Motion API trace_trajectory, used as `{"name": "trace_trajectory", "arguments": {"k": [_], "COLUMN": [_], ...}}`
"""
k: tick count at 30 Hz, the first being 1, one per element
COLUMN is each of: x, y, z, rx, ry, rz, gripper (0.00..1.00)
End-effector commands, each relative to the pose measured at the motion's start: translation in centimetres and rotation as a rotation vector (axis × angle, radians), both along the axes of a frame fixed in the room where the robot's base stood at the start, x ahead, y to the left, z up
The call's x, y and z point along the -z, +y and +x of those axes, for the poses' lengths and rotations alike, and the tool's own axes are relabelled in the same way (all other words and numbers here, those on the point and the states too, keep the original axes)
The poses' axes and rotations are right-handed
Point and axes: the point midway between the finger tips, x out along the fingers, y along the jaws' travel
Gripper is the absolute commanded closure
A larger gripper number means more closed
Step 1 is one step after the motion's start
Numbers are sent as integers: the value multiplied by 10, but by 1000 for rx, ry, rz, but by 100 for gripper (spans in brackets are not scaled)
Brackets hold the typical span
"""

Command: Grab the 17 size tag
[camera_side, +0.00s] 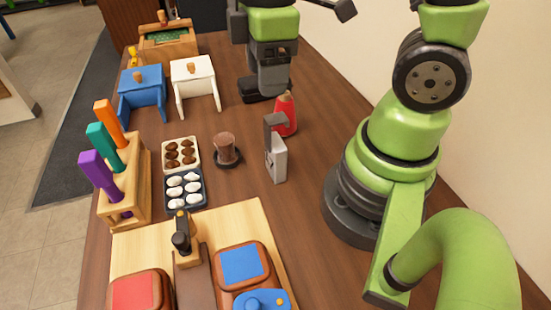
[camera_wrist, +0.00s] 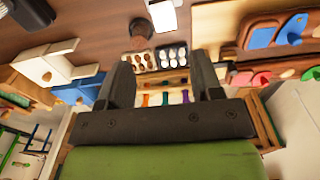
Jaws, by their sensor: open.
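I cannot make out a size tag or the number 17 in either view. My gripper (camera_side: 264,88) is at the top middle in the side view, behind the red bottle and right of the white stool. In the wrist view its two dark fingers (camera_wrist: 161,62) are apart with nothing held between them. Beyond them are a wooden rack with coloured handles and two small trays.
A red bottle (camera_side: 285,113) and a grey-white block (camera_side: 276,158) stand near my gripper. Left are a brown cup (camera_side: 226,149), a brown-filled tray (camera_side: 181,154), a white-filled tray (camera_side: 186,190), a handle rack (camera_side: 134,180), a white stool (camera_side: 193,72) and a blue stool (camera_side: 142,78).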

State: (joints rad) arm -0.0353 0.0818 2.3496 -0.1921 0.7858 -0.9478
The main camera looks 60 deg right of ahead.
Motion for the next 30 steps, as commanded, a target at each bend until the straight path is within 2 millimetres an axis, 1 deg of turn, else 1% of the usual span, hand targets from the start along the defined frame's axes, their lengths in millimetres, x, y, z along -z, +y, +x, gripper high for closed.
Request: {"name": "trace_trajectory", "arguments": {"k": [2, 5, 12, 20, 25, 30], "x": [8, 18, 48, 65, 89, 105], "y": [-1, -1, 0, 3, 9, 8], "z": [1, 1, 0, -1, -4, -2], "rx": [-53, -77, -75, -74, -76, -73], "ry": [28, 41, 40, 39, 43, 37], "rz": [-8, -11, -10, -10, -11, -10], "gripper": [40, 40, 40, 40, 40, 40]}}
